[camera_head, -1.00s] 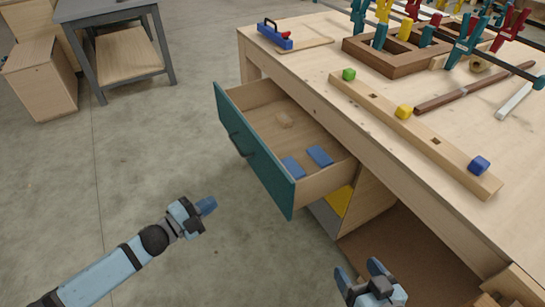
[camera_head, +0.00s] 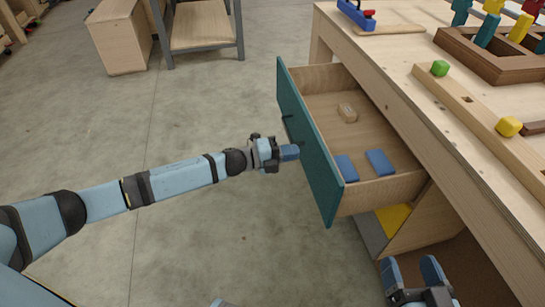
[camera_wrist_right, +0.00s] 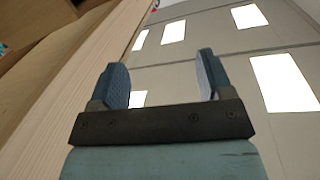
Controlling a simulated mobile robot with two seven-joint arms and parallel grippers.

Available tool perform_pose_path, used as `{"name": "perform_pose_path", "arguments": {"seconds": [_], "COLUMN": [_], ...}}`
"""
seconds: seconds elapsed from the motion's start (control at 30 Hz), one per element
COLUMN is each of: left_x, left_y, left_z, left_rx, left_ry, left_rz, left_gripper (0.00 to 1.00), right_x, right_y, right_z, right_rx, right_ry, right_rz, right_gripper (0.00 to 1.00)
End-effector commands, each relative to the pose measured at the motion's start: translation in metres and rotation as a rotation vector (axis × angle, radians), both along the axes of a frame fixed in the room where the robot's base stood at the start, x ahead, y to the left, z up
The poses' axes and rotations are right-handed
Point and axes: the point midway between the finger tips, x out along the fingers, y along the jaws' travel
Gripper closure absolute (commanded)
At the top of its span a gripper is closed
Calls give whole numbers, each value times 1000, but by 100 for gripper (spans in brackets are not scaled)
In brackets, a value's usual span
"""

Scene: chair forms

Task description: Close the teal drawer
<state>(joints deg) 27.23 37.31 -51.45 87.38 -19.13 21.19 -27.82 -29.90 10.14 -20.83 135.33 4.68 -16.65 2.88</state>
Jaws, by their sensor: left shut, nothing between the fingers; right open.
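The teal drawer (camera_head: 312,160) is pulled out from the wooden workbench, its teal front facing left in the head view. My right gripper (camera_head: 419,271) is open and empty, low at the right, beside the bench. Its open fingers also show in the right wrist view (camera_wrist_right: 163,82).
The workbench top (camera_head: 408,48) holds a wooden rail (camera_head: 470,104) with coloured blocks, a brown tray (camera_head: 470,45) and a blue tool (camera_head: 357,14). A yellow panel (camera_head: 394,217) shows below the drawer. Open floor lies left, with a grey-framed table (camera_head: 205,45) behind.

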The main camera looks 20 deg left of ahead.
Motion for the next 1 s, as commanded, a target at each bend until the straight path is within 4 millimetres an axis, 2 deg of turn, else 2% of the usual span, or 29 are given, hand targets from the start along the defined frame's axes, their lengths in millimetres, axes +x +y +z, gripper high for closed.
{"name": "perform_pose_path", "arguments": {"seconds": [0.1,0.3,0.8,1.0], "left_x": [12,22,25,35], "left_y": [-18,-33,-37,-52], "left_z": [-1,-1,0,1], "left_rx": [-1,0,-1,-2], "left_ry": [-2,0,1,0], "left_rz": [-1,0,0,0], "left_gripper": [100,100,100,100], "right_x": [0,1,0,0], "right_y": [3,5,7,7], "right_z": [6,17,21,20], "right_rx": [24,50,57,58], "right_ry": [-38,-83,-91,-89], "right_rz": [8,16,22,21], "right_gripper": [27,27,27,27]}}
